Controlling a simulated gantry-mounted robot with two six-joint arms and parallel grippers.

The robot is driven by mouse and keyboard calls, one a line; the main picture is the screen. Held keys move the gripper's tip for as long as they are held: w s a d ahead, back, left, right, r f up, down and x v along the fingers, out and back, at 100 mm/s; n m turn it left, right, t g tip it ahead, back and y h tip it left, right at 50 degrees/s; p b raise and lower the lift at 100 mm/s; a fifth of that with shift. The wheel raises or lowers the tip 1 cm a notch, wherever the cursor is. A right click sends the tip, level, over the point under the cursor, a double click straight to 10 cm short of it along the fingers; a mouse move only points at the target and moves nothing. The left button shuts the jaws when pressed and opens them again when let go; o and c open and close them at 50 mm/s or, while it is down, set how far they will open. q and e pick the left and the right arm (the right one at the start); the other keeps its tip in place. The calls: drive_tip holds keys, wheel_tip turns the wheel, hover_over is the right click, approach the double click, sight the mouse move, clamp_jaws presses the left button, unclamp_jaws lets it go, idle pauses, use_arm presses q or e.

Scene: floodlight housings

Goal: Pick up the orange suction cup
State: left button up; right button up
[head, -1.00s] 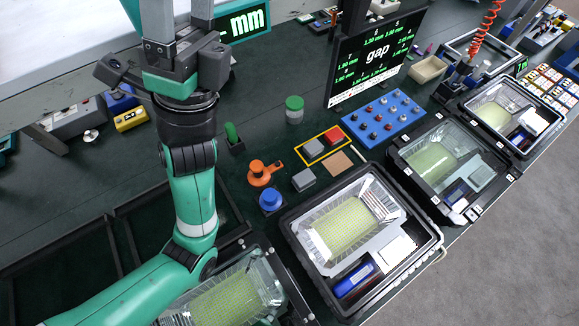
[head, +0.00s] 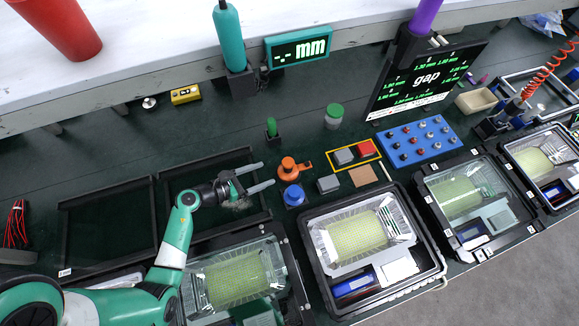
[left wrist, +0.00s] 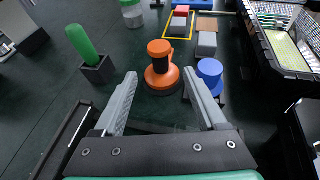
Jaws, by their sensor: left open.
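The orange suction cup (head: 290,170) stands upright on the dark green bench, with a short side arm pointing right in the head view. In the left wrist view the orange suction cup (left wrist: 161,66) is straight ahead, just beyond and between the fingertips. My left gripper (head: 266,175) is open and empty, low over the bench, with its fingers pointing right toward the suction cup. In the left wrist view my left gripper (left wrist: 161,80) has its two grey fingers spread wide, apart from the cup. My right gripper is not in view.
A blue suction cup (head: 294,195) stands close in front of the orange one. A green cylinder in a dark holder (head: 271,130) is behind it. A grey block (head: 328,184) and a floodlight housing (head: 306,224) lie to the right. A black frame (head: 158,238) lies left.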

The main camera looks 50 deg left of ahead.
sight(289, 164)
use_arm(q)
drive_tip(key=b+x, duration=0.2)
drive_tip(key=x, duration=0.4)
drive_tip(key=shift+w+f, duration=0.2)
drive_tip(key=shift+f, duration=0.05)
drive_tip(key=b+x, duration=0.2)
drive_tip(key=x, duration=0.3)
drive_tip(key=shift+s+f+b, duration=0.1)
drive_tip(key=shift+f+b, duration=0.05)
drive_tip(key=shift+b, duration=0.25)
clamp_jaws()
drive_tip(key=shift+r, duration=0.2)
idle(0.6)
